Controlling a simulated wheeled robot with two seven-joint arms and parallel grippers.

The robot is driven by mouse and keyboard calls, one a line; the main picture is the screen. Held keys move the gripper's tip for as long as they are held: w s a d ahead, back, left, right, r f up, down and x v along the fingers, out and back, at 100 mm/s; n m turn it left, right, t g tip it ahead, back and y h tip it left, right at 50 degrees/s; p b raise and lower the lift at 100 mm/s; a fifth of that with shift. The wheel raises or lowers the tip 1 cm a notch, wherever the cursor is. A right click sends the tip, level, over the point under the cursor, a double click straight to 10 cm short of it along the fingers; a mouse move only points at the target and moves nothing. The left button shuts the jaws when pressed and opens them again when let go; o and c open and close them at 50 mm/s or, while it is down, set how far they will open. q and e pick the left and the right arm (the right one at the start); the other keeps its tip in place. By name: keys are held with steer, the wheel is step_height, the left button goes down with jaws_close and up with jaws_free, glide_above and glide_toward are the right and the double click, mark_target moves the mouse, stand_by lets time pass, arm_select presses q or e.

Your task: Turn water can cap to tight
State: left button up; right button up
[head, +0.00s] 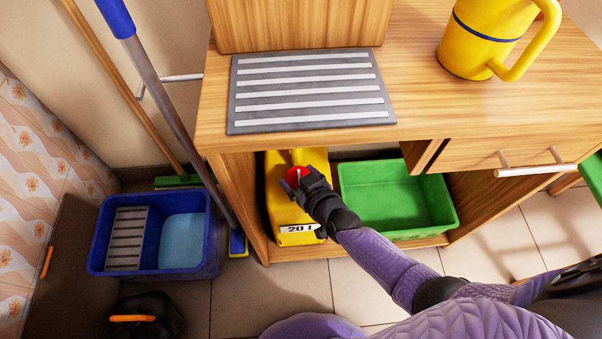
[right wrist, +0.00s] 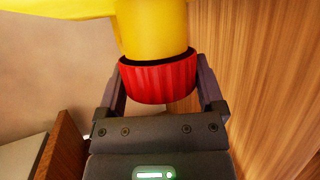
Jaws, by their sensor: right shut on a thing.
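The yellow water can (head: 283,210), labelled 20 l, stands in the open lower shelf of the wooden cabinet. Its red cap (head: 291,175) is on top, partly hidden by my right gripper (head: 300,185). In the right wrist view the red ribbed cap (right wrist: 158,78) sits on the yellow neck (right wrist: 150,28), with a dark band between them. The fingers of my right gripper (right wrist: 160,92) are on both sides of the cap and shut on it. How tight the cap is, I cannot tell. My left gripper is not in view.
A green bin (head: 395,197) stands right of the can in the shelf. The cabinet's left panel (head: 240,205) is close on the other side. A blue mop bucket (head: 215,245) and mop pole (head: 180,110) stand left. A yellow jug (head: 475,50) and grey mat (head: 310,122) are on top.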

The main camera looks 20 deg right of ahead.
steer(key=o, duration=1)
arm_select(q)
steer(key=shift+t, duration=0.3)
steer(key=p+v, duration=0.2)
steer(key=p, duration=0.1)
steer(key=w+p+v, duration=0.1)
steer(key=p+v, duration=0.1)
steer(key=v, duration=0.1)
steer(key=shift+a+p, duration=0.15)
steer(key=shift+p, duration=0.25)
arm_select(e)
steer(key=v, duration=1)
steer(key=shift+f, duration=0.1)
